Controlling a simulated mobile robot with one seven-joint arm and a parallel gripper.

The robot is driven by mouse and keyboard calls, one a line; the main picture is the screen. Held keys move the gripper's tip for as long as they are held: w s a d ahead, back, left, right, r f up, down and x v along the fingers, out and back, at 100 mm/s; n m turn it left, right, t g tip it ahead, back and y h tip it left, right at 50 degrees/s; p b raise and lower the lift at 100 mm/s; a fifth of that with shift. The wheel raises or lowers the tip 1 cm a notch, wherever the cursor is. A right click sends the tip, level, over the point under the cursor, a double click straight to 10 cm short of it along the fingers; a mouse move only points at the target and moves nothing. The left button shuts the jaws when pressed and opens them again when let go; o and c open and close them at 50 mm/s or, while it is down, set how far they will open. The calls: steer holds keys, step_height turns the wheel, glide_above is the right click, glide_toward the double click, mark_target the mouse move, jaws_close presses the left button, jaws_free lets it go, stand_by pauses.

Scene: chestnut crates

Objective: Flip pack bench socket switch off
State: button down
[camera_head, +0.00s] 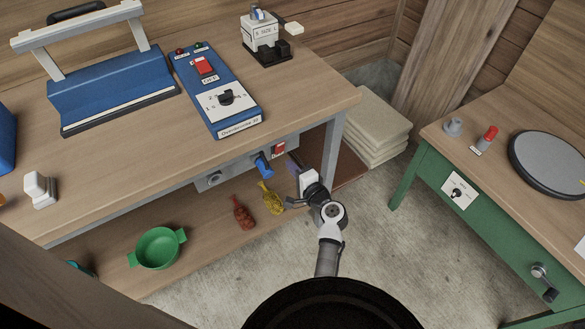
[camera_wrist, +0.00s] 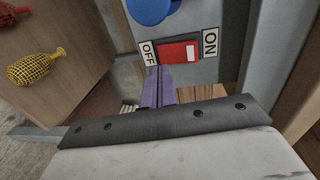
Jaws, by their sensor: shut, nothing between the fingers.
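The pack bench socket switch is a red rocker (camera_head: 279,149) on the grey strip along the bench front.
A blue plug (camera_head: 263,164) is on the strip left of the switch. A blue device (camera_head: 235,117) and a blue sealer (camera_head: 110,88) stand on the bench. Red and yellow net bags (camera_head: 271,198) and a green bowl (camera_head: 158,248) lie on the lower shelf. A green table (camera_head: 428,170) stands right.

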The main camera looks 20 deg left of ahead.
steer(key=s+d+f+b, duration=0.2)
steer(key=s+d, duration=0.3)
steer(key=d, duration=0.2)
steer(key=shift+s+d, duration=0.2)
steer(key=shift+s, duration=0.15)
steer(key=shift+r, duration=0.1)
